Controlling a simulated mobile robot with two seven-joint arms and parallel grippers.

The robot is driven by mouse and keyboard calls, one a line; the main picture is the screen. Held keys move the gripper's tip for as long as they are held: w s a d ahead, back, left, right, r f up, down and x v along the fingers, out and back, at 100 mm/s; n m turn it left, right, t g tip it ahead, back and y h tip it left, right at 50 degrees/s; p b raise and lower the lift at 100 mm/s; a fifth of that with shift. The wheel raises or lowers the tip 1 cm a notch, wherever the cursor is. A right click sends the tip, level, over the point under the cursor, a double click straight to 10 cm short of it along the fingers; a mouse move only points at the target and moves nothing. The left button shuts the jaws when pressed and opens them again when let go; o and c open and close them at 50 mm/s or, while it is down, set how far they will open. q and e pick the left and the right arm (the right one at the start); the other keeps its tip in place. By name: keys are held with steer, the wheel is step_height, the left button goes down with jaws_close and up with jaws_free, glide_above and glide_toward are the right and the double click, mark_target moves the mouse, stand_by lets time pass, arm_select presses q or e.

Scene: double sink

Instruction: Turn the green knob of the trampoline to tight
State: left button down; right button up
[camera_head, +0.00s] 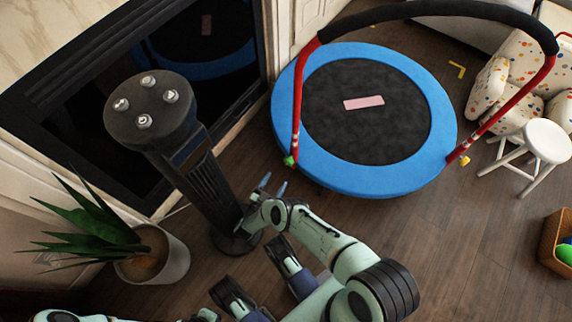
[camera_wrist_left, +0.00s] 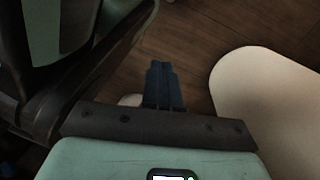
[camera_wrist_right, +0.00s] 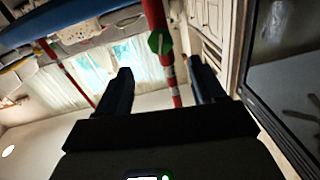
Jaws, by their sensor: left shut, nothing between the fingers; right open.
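The trampoline (camera_head: 437,115) is a blue ring around a dark mat on the floor, with a red-legged handle bar. The green knob (camera_head: 289,160) is low on its left red post. In the right wrist view the green knob (camera_wrist_right: 160,41) shows on the red post, beyond and between the spread fingertips. My right gripper (camera_head: 273,185) is open and empty, just short of the knob at lower left; it also shows in the right wrist view (camera_wrist_right: 161,72). My left gripper (camera_wrist_left: 162,64) is shut and empty in the left wrist view, above the floor. Any tight marking is too small to read.
A dark speaker-like stand (camera_head: 200,180) with a round top rises left of my right gripper. A potted plant (camera_head: 165,262) stands at lower left. A yellow knob (camera_head: 464,160), a white stool (camera_head: 540,140) and a basket (camera_head: 552,240) are right. Floor below the trampoline is clear.

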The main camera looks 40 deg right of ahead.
mark_target(287, 163)
arm_select(q)
steer(key=shift+g, duration=0.6)
steer(key=s, duration=0.1)
steer(key=s+f+b, duration=0.1)
steer(key=s, duration=0.1)
steer(key=shift+s+a+f+b, duration=0.2)
steer(key=shift+s+f+b, duration=0.1)
steer(key=shift+f+b, duration=0.1)
arm_select(e)
steer(key=x, duration=0.9)
steer(key=shift+w+d, duration=0.2)
steer(key=shift+d, duration=0.1)
steer(key=c, duration=1.1)
